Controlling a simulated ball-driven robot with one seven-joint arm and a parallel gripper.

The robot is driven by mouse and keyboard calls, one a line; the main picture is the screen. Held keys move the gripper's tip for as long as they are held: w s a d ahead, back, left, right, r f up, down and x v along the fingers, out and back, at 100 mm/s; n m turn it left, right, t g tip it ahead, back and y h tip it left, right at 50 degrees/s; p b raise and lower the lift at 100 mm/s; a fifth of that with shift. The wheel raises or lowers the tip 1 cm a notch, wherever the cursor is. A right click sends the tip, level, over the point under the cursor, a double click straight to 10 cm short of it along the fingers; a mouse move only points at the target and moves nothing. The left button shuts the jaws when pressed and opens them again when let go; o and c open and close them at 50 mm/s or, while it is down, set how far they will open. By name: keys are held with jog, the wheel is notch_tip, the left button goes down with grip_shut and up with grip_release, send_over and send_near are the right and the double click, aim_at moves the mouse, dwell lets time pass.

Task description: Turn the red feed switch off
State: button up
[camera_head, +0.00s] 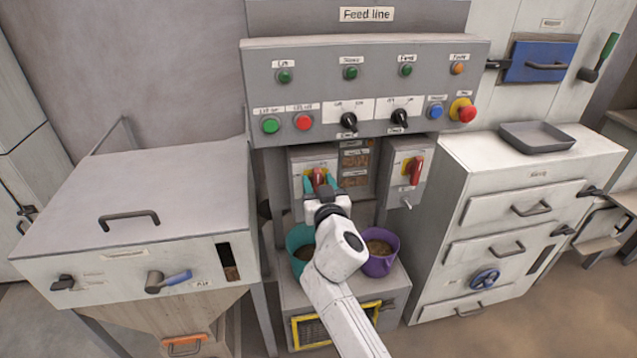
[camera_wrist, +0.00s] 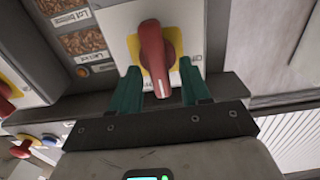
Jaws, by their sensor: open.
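The left red rotary switch (camera_head: 319,178) sits on a yellow plate on a pale box under the control panel. In the wrist view its red handle (camera_wrist: 153,60) has a white mark at its near end. My gripper (camera_head: 320,186) is in front of this switch with teal fingers open. In the wrist view the fingers (camera_wrist: 160,78) stand one on each side of the handle, with visible gaps. Part of the switch is hidden by my gripper in the head view. A second red switch (camera_head: 416,170) sits on the box to the right; its labels are unreadable.
Above is the grey control panel (camera_head: 370,75) with lamps, buttons, black knobs and a red stop button (camera_head: 463,110). A teal bucket (camera_head: 297,240) and a purple bucket (camera_head: 382,262) stand below. A hopper cabinet (camera_head: 150,190) is left, a drawer cabinet (camera_head: 470,180) right.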

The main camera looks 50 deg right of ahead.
jog(key=shift+c, duration=0.4)
jog(key=c, duration=0.6)
jog(key=shift+f, duration=0.1)
jog(key=n, duration=0.2)
jog(key=n+b, duration=0.1)
jog(key=n, duration=0.1)
jog(key=shift+w+a+n, duration=0.15)
jog(key=shift+a+n, duration=0.05)
jog(key=shift+n, duration=0.2)
jog(key=n, duration=0.4)
jog(key=shift+w+a+f+n, duration=0.1)
jog(key=shift+a+f+n, duration=0.1)
jog(key=shift+n, duration=0.1)
jog(key=n, duration=0.4)
jog(key=shift+f+n, duration=0.2)
jog(key=shift+n, duration=0.1)
jog(key=shift+w+a+f+n, duration=0.1)
jog(key=shift+f+n, duration=0.05)
jog(key=shift+n, duration=0.85)
jog(key=shift+a+f+n, duration=0.1)
jog(key=shift+n, duration=0.9)
